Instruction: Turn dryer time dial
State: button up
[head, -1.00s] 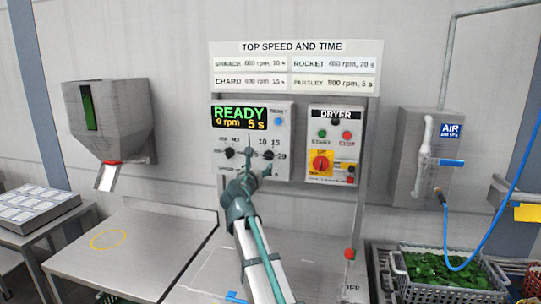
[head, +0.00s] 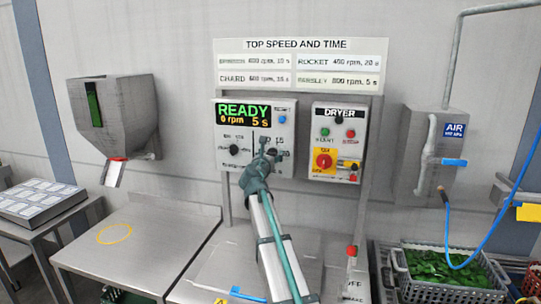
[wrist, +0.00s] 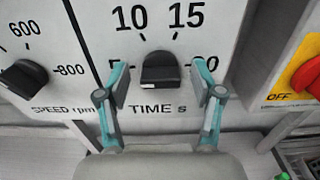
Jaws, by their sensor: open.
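The black time dial (wrist: 160,72) sits on the white control panel (head: 227,166), above the words TIME s, with 10 and 15 printed over it. My gripper (wrist: 161,84) is open in the wrist view, with one teal finger on each side of the dial and a visible gap to it on both sides. In the head view my gripper (head: 268,155) is in front of the time dial and mostly hides it. The display (head: 243,115) reads READY, 0 rpm, 5 s.
The speed dial (wrist: 24,78) is left of the time dial. The dryer box (head: 338,143) with a red switch (wrist: 308,78) is close on the right. A steel table (head: 140,255) lies below. A crate of greens (head: 447,291) stands at lower right.

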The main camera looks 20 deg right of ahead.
jog(key=c, duration=1.1)
jog(key=shift+c, duration=0.2)
